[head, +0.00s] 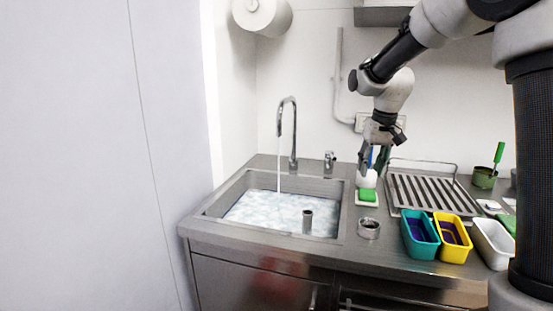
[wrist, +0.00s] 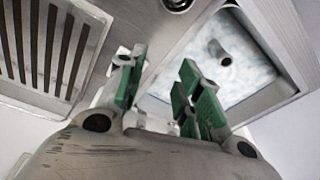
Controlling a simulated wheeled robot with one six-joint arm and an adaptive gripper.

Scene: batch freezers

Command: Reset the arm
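My gripper (head: 374,158) hangs from the arm over the counter, just right of the sink, with its fingers pointing down. In the wrist view, its two green-padded fingers (wrist: 158,85) stand apart with a clear gap between them. I see nothing held between them. Below it in the head view are a white container (head: 366,180), partly hidden by the fingers, and a green sponge (head: 368,196) on a pale dish. I cannot tell whether the fingertips touch the white container.
Water runs from the tap (head: 293,135) into the filled sink (head: 245,186). A slotted drying rack (head: 405,190) lies to the right. Teal (head: 420,250), yellow (head: 453,252) and white tubs (head: 492,262) stand at the counter's front. A metal ring (head: 369,229) sits beside the sink.

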